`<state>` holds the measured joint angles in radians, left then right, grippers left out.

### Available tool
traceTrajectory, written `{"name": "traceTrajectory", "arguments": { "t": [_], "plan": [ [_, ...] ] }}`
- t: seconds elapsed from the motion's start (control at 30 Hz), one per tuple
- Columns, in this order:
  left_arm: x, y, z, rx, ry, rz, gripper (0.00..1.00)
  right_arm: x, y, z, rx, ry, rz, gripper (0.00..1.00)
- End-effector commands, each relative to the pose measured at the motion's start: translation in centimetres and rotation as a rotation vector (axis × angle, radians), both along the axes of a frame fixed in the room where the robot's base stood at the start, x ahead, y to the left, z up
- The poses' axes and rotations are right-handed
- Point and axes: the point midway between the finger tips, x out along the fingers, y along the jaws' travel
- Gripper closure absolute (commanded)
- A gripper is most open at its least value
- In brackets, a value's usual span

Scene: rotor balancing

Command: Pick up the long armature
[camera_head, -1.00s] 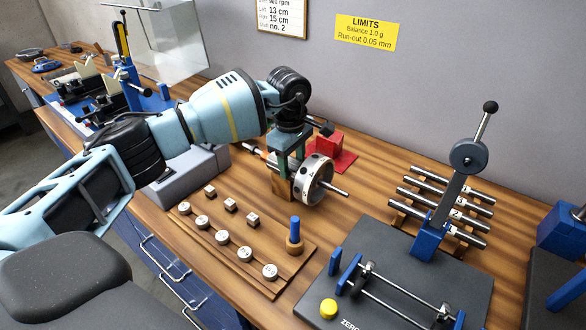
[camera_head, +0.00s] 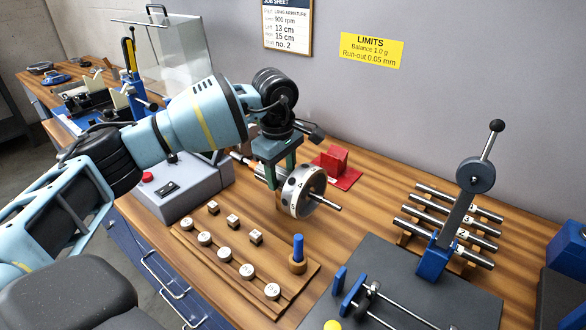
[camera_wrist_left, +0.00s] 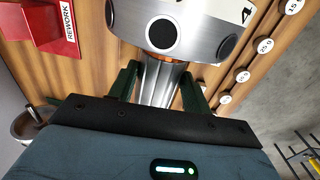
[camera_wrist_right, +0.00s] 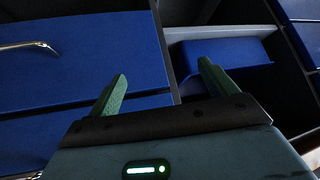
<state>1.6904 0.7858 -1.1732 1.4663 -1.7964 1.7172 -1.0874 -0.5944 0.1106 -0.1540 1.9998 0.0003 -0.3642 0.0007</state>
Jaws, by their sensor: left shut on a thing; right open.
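The armature (camera_head: 303,191) has a thick silver drum with dark holes round its rim and a thin shaft standing out to the right. It lies over the bench in the middle of the head view. My left gripper (camera_head: 275,158) comes from above and is shut on it behind the drum. In the left wrist view the fingers (camera_wrist_left: 158,90) straddle a ribbed metal part of the armature, and the drum (camera_wrist_left: 185,30) shows beyond. I cannot tell whether it clears the bench. My right gripper (camera_wrist_right: 158,88) is open and empty, facing blue drawers (camera_wrist_right: 80,60).
Round weights (camera_head: 247,271) sit on a wooden board (camera_head: 200,262) in front. A red rework box (camera_head: 334,158) is behind. A grey machine (camera_head: 185,188) stands left. At right are a rack of bars (camera_head: 460,215) and a dark stand with a lever (camera_head: 475,175).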

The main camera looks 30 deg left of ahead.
Motion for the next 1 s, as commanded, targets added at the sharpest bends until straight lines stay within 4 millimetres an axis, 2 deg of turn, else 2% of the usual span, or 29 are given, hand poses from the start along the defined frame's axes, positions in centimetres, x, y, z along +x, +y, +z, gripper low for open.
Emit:
{"name": "traceTrajectory", "arguments": {
  "t": [0.2, 0.5, 0.73, 1.0],
  "plan": [
    [-3.7, 1.5, 0.6, 0.0, -0.006, -0.001, 1.0, -0.6, 0.0, -0.2, 0.0, 0.011, 0.0, 0.16],
    [-8.2, 3.2, 1.0, 0.0, -0.006, -0.001, 1.0, -1.2, 0.0, -0.7, 0.0, 0.025, 0.0, 0.16],
    [-10.2, 4.0, 1.2, -0.001, -0.006, 0.001, 1.0, -1.1, 0.0, -1.0, 0.0, 0.026, 0.0, 0.16],
    [-10.9, 4.2, 1.4, -0.001, -0.007, -0.001, 1.0, -0.4, 0.0, -0.9, 0.0, 0.013, 0.001, 0.16]
  ]
}}
